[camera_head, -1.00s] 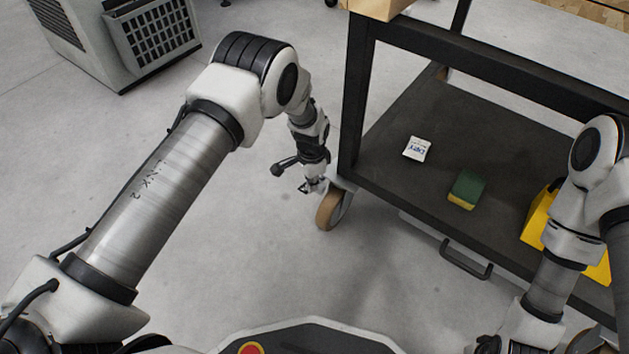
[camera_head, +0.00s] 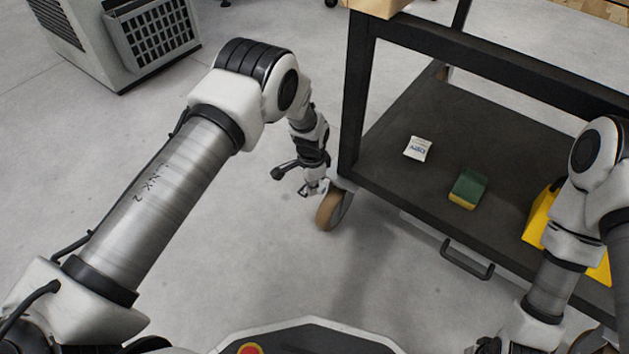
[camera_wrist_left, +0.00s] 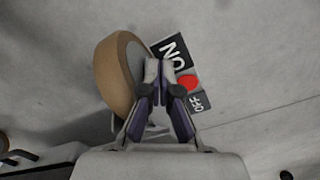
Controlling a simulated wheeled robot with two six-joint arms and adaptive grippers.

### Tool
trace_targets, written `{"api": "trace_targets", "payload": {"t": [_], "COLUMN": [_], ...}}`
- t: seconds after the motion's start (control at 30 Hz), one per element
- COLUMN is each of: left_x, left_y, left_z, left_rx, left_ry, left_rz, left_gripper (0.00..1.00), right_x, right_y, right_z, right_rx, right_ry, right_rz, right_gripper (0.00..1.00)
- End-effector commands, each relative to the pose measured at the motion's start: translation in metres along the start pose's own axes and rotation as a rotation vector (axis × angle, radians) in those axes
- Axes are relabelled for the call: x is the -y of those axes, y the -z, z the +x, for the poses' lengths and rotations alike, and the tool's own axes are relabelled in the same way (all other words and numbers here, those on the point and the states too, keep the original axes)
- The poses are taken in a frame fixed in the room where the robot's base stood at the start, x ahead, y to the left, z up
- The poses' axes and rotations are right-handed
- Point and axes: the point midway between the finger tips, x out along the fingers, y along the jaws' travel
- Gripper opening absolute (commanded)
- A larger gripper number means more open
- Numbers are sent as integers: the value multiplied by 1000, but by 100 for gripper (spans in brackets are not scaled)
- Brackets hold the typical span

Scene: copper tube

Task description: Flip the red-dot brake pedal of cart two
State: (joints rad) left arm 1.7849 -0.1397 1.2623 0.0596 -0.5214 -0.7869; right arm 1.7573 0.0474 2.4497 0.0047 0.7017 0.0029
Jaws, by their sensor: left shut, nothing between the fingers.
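The cart's dark frame (camera_head: 352,110) stands at the right in the head view. Its tan caster wheel (camera_head: 327,212) is under the near left corner and also shows in the left wrist view (camera_wrist_left: 115,70). Beside the wheel in the wrist view is the brake pedal with a red dot (camera_wrist_left: 189,82), a black "ON" plate (camera_wrist_left: 168,50) and a grey "OFF" plate (camera_wrist_left: 200,102). My left gripper (camera_head: 313,190) is low beside the wheel. In the wrist view its fingers (camera_wrist_left: 159,72) are shut and empty, overlapping the wheel and pedal; contact cannot be told. My right gripper is out of view.
The cart's lower shelf (camera_head: 400,120) holds a white packet (camera_head: 418,148), a green-yellow sponge (camera_head: 467,188) and a yellow object (camera_head: 540,215). A black handle (camera_head: 467,262) hangs under its edge. A grey machine (camera_head: 150,40) stands back left. The floor between is clear.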

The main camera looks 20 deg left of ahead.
Motion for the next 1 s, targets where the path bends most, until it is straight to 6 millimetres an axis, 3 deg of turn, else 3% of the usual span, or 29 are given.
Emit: {"api": "trace_targets", "payload": {"t": [0.23,0.5,1.0], "left_x": [0,0,0], "left_y": [0,0,0], "left_z": [1,-30,-71], "left_rx": [0,0,0], "left_ry": [0,0,0], "left_rz": [0,0,0], "left_gripper": [0,0,0], "right_x": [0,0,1], "right_y": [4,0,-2], "right_z": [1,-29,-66], "right_rx": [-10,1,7], "right_ry": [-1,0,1], "right_rz": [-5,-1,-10], "right_gripper": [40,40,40]}}
